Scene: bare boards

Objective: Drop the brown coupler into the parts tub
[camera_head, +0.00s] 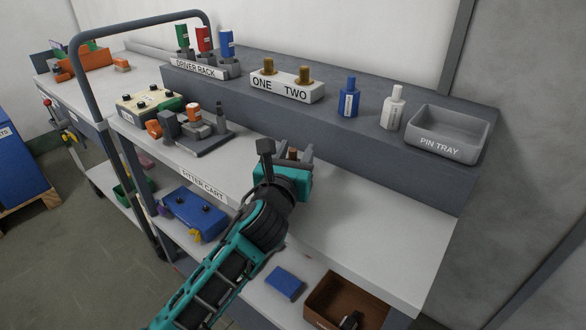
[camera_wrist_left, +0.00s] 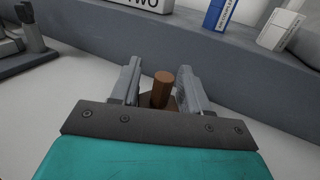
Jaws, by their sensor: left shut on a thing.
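My left gripper (camera_head: 289,157) is over the cart top in front of the raised grey ledge. It is shut on the brown coupler (camera_head: 293,152), a small upright brown cylinder largely hidden by the gripper in the head view. In the left wrist view, the coupler (camera_wrist_left: 162,90) stands between the two grey fingers, with a wider brown part low down. No container with a readable parts tub label shows. An open brown box (camera_head: 318,302) with dark pieces in it is on the lower shelf; I cannot tell whether it is the tub. My right gripper is not in view.
On the ledge are the driver rack (camera_head: 196,70), the ONE/TWO block (camera_head: 287,88), a blue bottle (camera_head: 349,97), a white bottle (camera_head: 393,108) and the pin tray (camera_head: 447,137). A grey fixture (camera_head: 203,138) stands left of my gripper. The cart top (camera_head: 375,230) to the right is clear.

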